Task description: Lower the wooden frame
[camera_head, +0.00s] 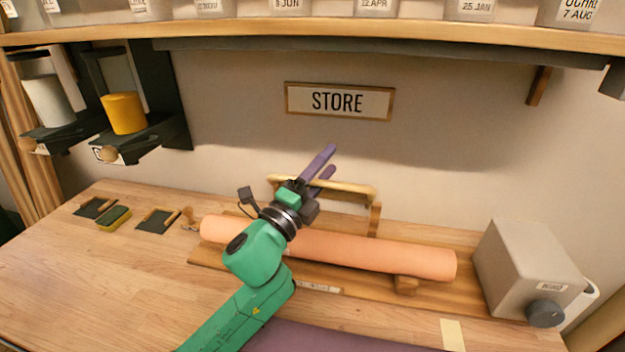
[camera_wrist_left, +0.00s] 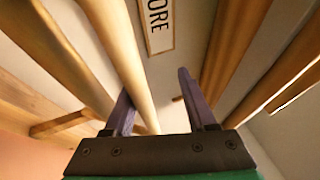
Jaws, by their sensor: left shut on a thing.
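The wooden frame (camera_head: 355,187) stands at the back of the table behind a long peach roll, with a light top bar and an upright post at its right end. My left gripper (camera_head: 326,162) reaches over the roll from the front and is shut on the top bar, its purple fingers pointing up and back. In the left wrist view the bar of the frame (camera_wrist_left: 122,55) runs between the fingers of the left gripper (camera_wrist_left: 156,85), close to the left finger. My arm hides part of the frame's left side. My right gripper is not in view.
The peach roll (camera_head: 400,257) lies on a wooden board (camera_head: 212,258). A grey box with a dark knob (camera_head: 530,265) stands at right. Small dark trays and a sponge (camera_head: 114,218) lie at left. A shelf (camera_head: 420,34) overhangs above, and a STORE sign (camera_head: 338,102) hangs behind.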

